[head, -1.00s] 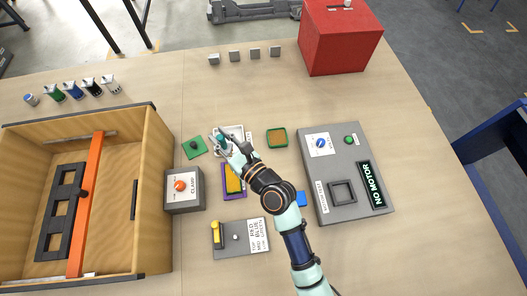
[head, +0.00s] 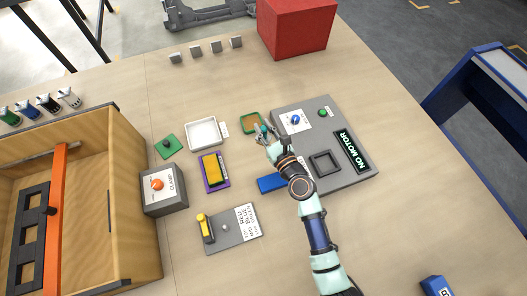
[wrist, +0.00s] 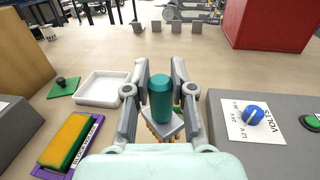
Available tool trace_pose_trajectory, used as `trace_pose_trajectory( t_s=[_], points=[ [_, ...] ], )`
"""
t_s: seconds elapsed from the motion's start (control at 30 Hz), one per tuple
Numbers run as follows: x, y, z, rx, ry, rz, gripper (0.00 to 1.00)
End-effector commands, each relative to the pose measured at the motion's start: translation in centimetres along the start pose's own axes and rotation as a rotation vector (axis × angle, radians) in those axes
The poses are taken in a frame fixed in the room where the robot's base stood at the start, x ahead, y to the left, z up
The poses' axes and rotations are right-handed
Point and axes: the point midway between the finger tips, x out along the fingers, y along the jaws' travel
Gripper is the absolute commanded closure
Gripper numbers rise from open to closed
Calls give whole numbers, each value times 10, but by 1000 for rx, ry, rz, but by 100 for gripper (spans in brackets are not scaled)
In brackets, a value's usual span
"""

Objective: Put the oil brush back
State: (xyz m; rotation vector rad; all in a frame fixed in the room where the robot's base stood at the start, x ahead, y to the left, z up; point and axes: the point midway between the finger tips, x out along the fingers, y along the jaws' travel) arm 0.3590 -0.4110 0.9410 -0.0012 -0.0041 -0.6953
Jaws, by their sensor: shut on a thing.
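The oil brush has a teal round handle (wrist: 160,98) with a grey block and tan bristles below it, upright in the wrist view. My gripper (wrist: 160,112) is shut on it, one finger on each side. In the head view my gripper (head: 264,137) is at the near right edge of a small green-rimmed tray (head: 244,127) with a brown inside, left of the grey panel. The brush shows there only as a bit of teal. I cannot tell whether the bristles touch anything. A white tray (head: 204,134) stands empty to the left.
A grey panel (head: 335,180) with a blue knob stands close on the right. A yellow-and-green sponge (head: 212,169) lies on a purple-edged tray. A blue block (head: 270,183) lies below my gripper. A clamp box (head: 165,195) and wooden crate (head: 120,185) are left.

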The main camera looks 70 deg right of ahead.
Motion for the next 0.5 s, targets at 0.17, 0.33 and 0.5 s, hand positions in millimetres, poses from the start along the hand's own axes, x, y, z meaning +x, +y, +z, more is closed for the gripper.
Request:
trace_pose_trajectory(
  t_s=[0.17,0.33,0.5],
  points=[
    [0,0,-52,-1,-1,0,100],
    [0,0,-56,-1,-2,0,100],
    [0,0,-72,0,0,0,100]
  ],
)
